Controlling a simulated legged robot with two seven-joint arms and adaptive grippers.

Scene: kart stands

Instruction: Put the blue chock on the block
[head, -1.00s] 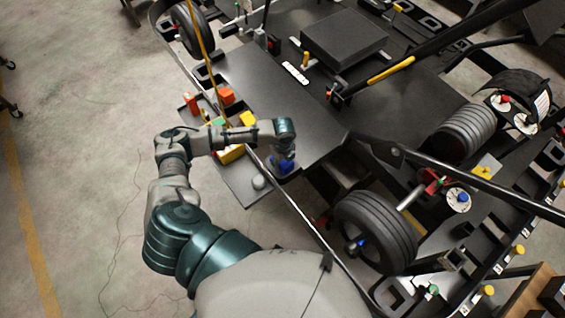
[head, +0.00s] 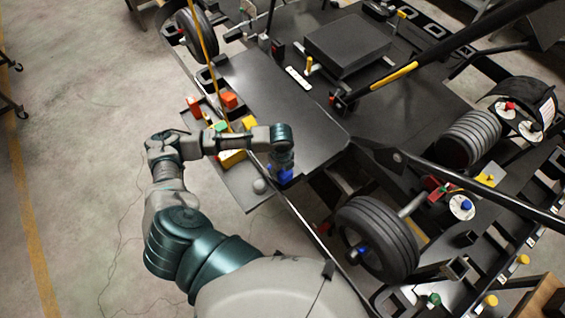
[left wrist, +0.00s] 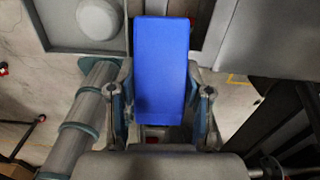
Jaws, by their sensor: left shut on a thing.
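The blue chock (head: 286,175) is in my left gripper (head: 284,168), at the edge between the side tray and the dark deck. In the left wrist view the blue chock (left wrist: 161,70) stands between the two fingers of my left gripper (left wrist: 161,100), which are shut on it. The fingers hide parts of its sides. A flat dark block (head: 347,44) lies on the kart deck, further back and to the right, with a clear top. My right gripper is not in view.
The deck (head: 270,90) is mostly bare. A black bar with a yellow grip (head: 394,75) crosses near the block.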

